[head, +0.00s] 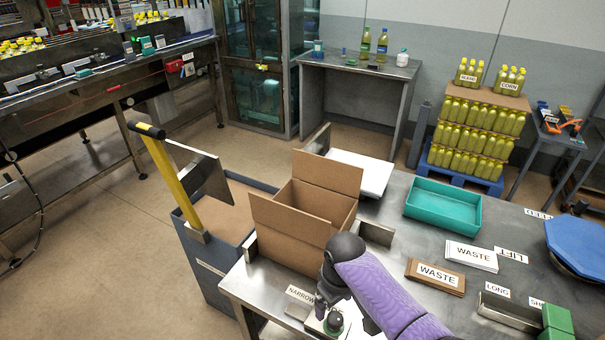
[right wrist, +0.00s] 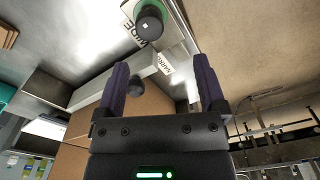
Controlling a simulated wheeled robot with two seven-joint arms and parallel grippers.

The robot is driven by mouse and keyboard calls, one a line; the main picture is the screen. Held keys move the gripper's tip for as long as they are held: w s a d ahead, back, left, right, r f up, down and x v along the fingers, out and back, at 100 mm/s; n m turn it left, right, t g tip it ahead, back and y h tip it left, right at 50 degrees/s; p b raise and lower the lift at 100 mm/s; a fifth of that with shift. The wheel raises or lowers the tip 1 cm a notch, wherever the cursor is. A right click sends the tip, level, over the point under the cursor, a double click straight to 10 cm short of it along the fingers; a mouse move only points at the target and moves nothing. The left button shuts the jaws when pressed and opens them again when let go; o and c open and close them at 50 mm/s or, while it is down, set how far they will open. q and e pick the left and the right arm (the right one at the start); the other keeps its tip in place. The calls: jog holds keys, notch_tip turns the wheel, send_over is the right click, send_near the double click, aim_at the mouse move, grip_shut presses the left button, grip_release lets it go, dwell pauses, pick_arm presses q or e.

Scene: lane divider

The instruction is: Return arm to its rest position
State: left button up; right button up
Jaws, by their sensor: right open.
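My right arm (head: 385,285), with a purple sleeve, reaches in from the bottom right over the metal table's near left corner. My right gripper (head: 322,308) points down there, partly hidden behind its own wrist. In the right wrist view its two dark fingers (right wrist: 160,70) stand wide apart. I see nothing held between them. A dark round knob with a green collar (head: 335,320) sits close beside the gripper; in the right wrist view a green-rimmed knob (right wrist: 150,22) lies beyond the fingertips. A second dark knob (right wrist: 136,86) shows nearer the fingers. My left gripper is not in view.
An open cardboard box (head: 305,210) stands just beyond my right gripper. A teal tray (head: 443,206), WASTE cards (head: 436,275) and a blue octagonal lid (head: 580,247) lie to the right. A grey bin (head: 215,265) with a yellow-handled post stands left of the table.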

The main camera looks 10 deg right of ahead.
jog(key=s+a+f+m+t+y, duration=0.1)
jog(key=s+a, duration=0.1)
jog(key=s, duration=0.8)
jog(key=s+d+r+m+t+h, duration=0.1)
jog(key=s+d+r+m, duration=0.15)
jog(key=s, duration=0.25)
jog(key=s+d+r+m+t, duration=0.1)
jog(key=s+d+r, duration=0.25)
jog(key=s, duration=0.25)
notch_tip(320, 180, down, 27)
jog(key=s+g+b, duration=0.1)
jog(key=s+b, duration=0.2)
jog(key=b, duration=0.5)
jog(key=s+d+f+b, duration=0.1)
jog(key=s+f+b, duration=0.2)
jog(key=s+f, duration=0.3)
jog(key=s+d+f+n+g+b, duration=0.1)
jog(key=s+d+f+b, duration=0.1)
jog(key=s+f, duration=0.5)
notch_tip(320, 180, down, 3)
jog(key=shift+d+f+g+h+b, duration=0.1)
jog(key=shift+d+g+h+b, duration=0.2)
jog(key=shift+b, duration=0.45)
